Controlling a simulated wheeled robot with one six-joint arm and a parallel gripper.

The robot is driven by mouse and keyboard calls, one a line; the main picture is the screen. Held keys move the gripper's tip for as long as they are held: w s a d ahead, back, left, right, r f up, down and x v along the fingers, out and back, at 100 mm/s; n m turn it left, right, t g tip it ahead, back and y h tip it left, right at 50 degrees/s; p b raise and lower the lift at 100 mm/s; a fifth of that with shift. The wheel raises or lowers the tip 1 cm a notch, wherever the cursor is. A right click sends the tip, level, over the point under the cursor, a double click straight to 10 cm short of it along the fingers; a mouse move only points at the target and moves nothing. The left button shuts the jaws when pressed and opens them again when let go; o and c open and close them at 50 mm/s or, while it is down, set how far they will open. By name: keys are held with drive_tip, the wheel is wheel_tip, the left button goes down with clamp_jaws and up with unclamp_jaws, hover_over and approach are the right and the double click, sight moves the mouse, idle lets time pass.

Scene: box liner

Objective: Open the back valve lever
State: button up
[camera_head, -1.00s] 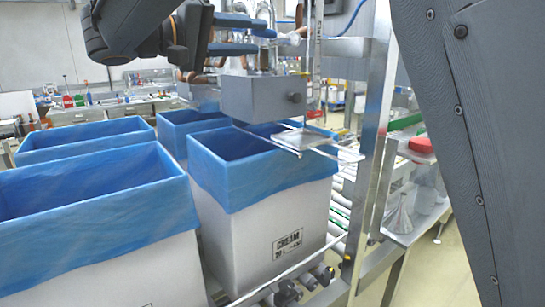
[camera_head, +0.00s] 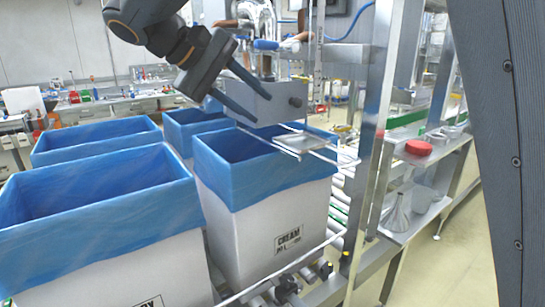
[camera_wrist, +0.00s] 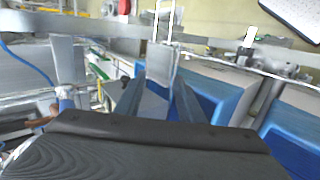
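A blue valve lever (camera_head: 266,44) sits on the shiny steel pipework (camera_head: 265,17) above a grey metal box (camera_head: 262,100) in the head view. I cannot tell whether this is the back lever; other levers may be hidden behind my arm. My gripper (camera_head: 262,108) is open and empty, tilted down to the right. Its two fingers overlap the grey box, lower than the blue lever. In the wrist view my gripper (camera_wrist: 160,92) has its fingers spread, with the grey box (camera_wrist: 154,106) showing between them. Contact cannot be told.
White boxes with blue liners (camera_head: 250,190) stand on the roller conveyor below. A steel post (camera_head: 372,140) and wire frame stand right of the grey box. A side shelf holds a red lid (camera_head: 418,147) and funnels. A blue hose (camera_head: 350,25) hangs behind.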

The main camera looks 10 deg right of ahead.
drive_tip(key=s+d+f+g+y+b, duration=0.1)
drive_tip(key=d+f, duration=0.3)
drive_tip(key=f, duration=0.7)
drive_tip(key=shift+s+d+f+n+g+y, duration=0.25)
drive_tip(key=shift+s+g+y, duration=0.25)
drive_tip(key=shift+g+y, duration=0.35)
drive_tip(key=shift+c, duration=0.2)
